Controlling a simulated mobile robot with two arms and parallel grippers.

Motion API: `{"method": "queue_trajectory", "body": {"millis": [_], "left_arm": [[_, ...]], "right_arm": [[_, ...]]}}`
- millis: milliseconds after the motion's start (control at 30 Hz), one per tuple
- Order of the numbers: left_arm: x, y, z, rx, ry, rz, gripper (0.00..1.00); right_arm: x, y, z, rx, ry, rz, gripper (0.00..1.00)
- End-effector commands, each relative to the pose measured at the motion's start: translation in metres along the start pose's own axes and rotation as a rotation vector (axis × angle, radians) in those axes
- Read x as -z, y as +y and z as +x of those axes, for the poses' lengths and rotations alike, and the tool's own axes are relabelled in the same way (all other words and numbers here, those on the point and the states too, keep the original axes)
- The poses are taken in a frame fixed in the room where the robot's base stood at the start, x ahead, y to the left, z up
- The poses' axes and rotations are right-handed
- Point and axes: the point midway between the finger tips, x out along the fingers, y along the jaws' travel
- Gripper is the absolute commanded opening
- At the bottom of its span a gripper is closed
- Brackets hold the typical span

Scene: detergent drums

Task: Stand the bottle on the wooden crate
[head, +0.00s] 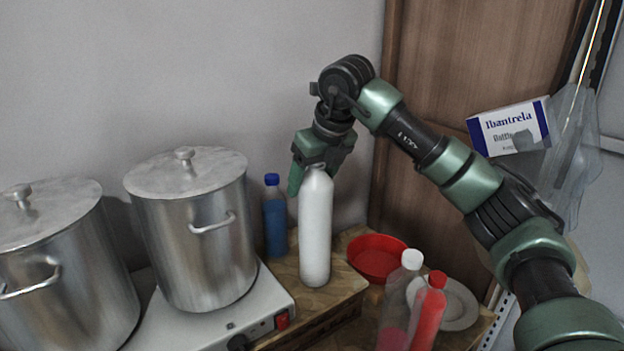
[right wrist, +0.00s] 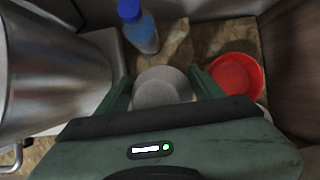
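The white bottle (head: 315,230) stands upright on the wooden crate (head: 343,285), near its right end. My right gripper (head: 315,180) is at the bottle's top, pointing down, with its fingers spread on either side. In the right wrist view the bottle's rounded grey-looking top (right wrist: 162,88) lies between the two fingers (right wrist: 162,82), with slim gaps showing beside it. The gripper looks open. My left gripper is in neither view.
A blue bottle (head: 275,218) stands behind and left of the white bottle. Two steel pots (head: 205,240) stand left, one on a white hotplate (head: 215,325). A red bowl (head: 377,258), a plate (head: 460,308) and white-capped (head: 398,310) and red (head: 428,315) bottles are right.

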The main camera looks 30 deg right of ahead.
Motion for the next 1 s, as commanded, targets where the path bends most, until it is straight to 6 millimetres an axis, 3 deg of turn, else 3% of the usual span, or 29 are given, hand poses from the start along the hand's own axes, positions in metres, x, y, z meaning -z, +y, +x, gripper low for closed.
{"method": "queue_trajectory", "body": {"millis": [67,467,567,1000], "left_arm": [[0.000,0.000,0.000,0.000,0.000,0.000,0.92],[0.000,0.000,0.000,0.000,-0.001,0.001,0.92],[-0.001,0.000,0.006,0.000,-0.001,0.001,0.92],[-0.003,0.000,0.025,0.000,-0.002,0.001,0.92]], "right_arm": [[0.000,0.000,0.000,0.000,0.001,0.000,0.88],[-0.001,0.000,-0.005,0.000,-0.001,0.000,0.88],[-0.001,0.000,-0.018,0.001,-0.004,0.000,0.88],[-0.001,0.000,-0.106,0.001,-0.002,0.001,0.88]]}}
